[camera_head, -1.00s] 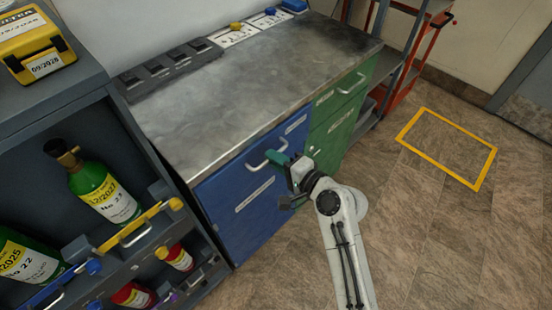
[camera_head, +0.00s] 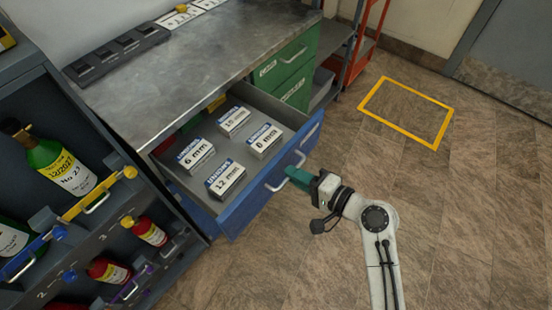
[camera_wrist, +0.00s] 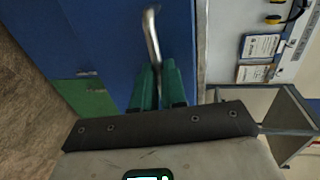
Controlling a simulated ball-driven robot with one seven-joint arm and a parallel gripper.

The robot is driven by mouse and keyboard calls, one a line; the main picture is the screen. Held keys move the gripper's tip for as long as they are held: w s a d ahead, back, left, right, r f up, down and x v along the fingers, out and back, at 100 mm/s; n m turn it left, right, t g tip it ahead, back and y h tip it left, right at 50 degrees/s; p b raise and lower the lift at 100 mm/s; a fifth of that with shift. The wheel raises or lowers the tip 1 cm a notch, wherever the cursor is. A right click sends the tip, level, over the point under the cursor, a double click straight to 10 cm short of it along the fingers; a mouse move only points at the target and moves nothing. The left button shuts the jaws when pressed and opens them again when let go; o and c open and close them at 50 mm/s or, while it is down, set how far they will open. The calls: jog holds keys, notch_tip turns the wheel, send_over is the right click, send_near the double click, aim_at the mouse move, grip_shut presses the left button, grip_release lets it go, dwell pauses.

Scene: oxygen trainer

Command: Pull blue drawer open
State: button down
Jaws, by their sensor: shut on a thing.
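The blue drawer (camera_head: 262,196) is pulled well out from under the metal worktop in the head view. Inside it stand several white-and-blue boxes, among them a 12 mm box (camera_head: 226,180) and a 6 mm box (camera_head: 196,154). The drawer's metal handle (camera_head: 284,180) is on its front; it also shows in the wrist view (camera_wrist: 152,35). In the wrist view the green fingertips (camera_wrist: 158,70) are close together around the handle bar, whose gripped part is hidden.
The metal worktop (camera_head: 200,65) is above the drawer. Green drawers (camera_head: 285,72) are to its right, shut. A rack with gas bottles (camera_head: 62,168) stands at the left. The floor in front is clear, with a yellow taped rectangle (camera_head: 405,112) at the right.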

jog(key=shift+f+v, duration=0.2)
jog(key=shift+v, duration=0.65)
jog(key=shift+f+v, duration=0.15)
jog(key=shift+v, duration=0.65)
jog(key=shift+f+v, duration=0.2)
jog(key=shift+v, duration=0.65)
jog(key=c, duration=1.2)
grip_release()
jog(key=v, duration=1.1)
jog(key=shift+b, duration=0.3)
jog(key=shift+f, duration=0.1)
